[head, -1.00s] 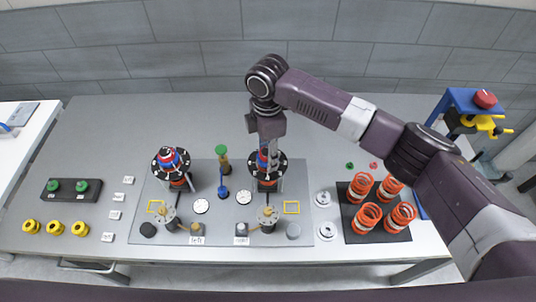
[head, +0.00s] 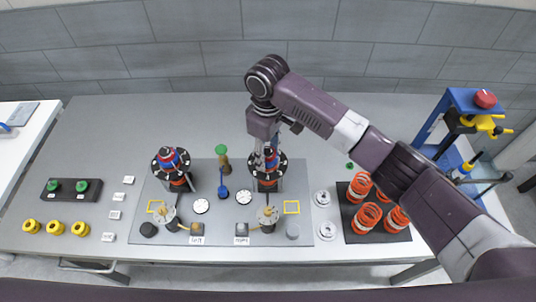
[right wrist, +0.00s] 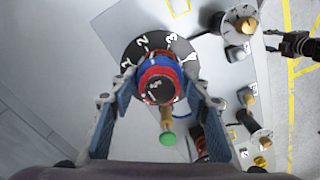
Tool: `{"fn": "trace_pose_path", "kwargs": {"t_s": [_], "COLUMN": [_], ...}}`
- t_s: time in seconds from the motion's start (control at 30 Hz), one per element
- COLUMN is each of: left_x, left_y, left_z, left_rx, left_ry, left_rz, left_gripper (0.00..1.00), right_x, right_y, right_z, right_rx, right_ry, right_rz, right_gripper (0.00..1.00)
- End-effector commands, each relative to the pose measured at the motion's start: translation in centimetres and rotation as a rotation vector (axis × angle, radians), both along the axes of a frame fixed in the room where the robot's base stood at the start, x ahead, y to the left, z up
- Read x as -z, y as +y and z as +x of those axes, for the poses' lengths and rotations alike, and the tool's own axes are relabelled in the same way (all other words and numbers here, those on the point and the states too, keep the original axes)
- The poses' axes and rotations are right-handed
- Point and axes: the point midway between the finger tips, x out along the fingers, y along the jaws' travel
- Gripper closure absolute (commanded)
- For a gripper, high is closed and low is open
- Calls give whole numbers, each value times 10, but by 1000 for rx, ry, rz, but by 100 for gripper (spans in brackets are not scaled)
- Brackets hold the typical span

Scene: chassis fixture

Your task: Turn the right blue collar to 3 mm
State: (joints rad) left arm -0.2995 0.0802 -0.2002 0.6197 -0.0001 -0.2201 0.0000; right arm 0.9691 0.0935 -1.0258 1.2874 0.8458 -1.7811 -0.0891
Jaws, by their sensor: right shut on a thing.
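The right blue collar (head: 262,161) is part of the upright unit at the right of the grey plate, mostly hidden in the head view by my right gripper (head: 269,153). In the right wrist view, the blue and red collar (right wrist: 158,72) stands between the fingers of my right gripper (right wrist: 160,84), which is shut on it. Around it lies a black dial (right wrist: 150,48) with white numbers; I cannot tell the exact setting. A dark gripper, apparently my left (right wrist: 290,43), shows at the right edge of the wrist view; its jaw state is unclear.
A matching left unit (head: 171,162) stands on the plate. Orange springs (head: 367,217) on a black mat are partly behind my right arm. The table's left back is clear.

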Motion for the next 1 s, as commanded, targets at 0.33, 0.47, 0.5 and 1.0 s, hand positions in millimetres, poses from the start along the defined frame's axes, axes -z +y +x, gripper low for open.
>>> {"fn": "trace_pose_path", "kwargs": {"t_s": [0.33,0.47,0.5,1.0], "left_x": [0,0,0,0], "left_y": [0,0,0,0], "left_z": [0,0,0,0], "left_rx": [-1,-1,-1,-1], "left_ry": [0,0,0,0], "left_rz": [0,0,0,0], "left_gripper": [60,60,60,60], "right_x": [0,1,1,1], "right_y": [0,1,1,-1], "right_z": [0,-1,-1,0], "right_rx": [39,195,258,614], "right_ry": [2,3,3,1], "right_rz": [0,2,2,0], "right_gripper": [84,84,84,84]}}
